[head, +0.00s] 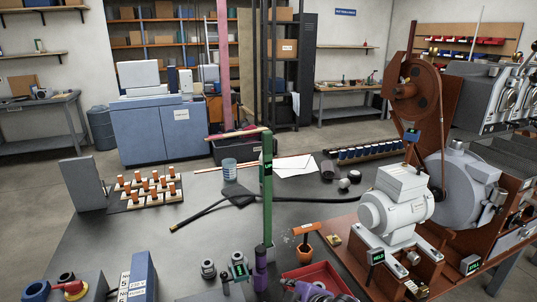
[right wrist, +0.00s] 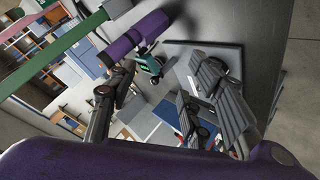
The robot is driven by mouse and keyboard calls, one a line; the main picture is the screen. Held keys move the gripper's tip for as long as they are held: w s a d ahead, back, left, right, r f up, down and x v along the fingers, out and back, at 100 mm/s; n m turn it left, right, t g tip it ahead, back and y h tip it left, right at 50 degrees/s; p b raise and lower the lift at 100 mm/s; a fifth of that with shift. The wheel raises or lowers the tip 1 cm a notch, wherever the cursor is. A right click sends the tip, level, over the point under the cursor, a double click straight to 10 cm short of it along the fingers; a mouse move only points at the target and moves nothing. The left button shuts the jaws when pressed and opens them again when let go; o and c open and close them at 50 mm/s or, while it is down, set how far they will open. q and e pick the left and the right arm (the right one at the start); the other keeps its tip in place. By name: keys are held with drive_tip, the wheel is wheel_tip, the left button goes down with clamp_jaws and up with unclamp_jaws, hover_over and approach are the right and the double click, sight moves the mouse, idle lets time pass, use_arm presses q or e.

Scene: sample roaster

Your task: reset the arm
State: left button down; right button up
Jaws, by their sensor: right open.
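A tall green bar (head: 267,190) stands upright near the middle of the bench in the head view, with a small label near its top and a purple section (head: 261,268) at its foot. In the head view, part of my purple right arm shows at the bottom edge. My left gripper is out of view.
A small green device (head: 239,270) stands left of the bar's foot.

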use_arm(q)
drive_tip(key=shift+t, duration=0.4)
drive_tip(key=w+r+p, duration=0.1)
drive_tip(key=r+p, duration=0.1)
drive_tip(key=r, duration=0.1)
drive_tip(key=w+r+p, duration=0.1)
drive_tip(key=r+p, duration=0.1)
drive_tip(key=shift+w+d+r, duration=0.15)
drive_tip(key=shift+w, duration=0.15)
use_arm(e)
drive_tip(key=s+d+f+m+h, duration=0.1)
drive_tip(key=s+d+f+m, duration=0.2)
drive_tip(key=s, duration=0.9)
drive_tip(key=s+d+f+m+h, duration=0.2)
drive_tip(key=s+d+f+m, duration=0.2)
drive_tip(key=s+d+m, duration=0.3)
drive_tip(key=s+d+f+m+h, duration=0.2)
drive_tip(key=s+d+f+m, duration=0.2)
drive_tip(key=s, duration=1.3)
drive_tip(key=shift+s+d+f+m+t, duration=0.25)
drive_tip(key=shift+s+d+m+t, duration=0.05)
drive_tip(key=shift+d+m, duration=0.35)
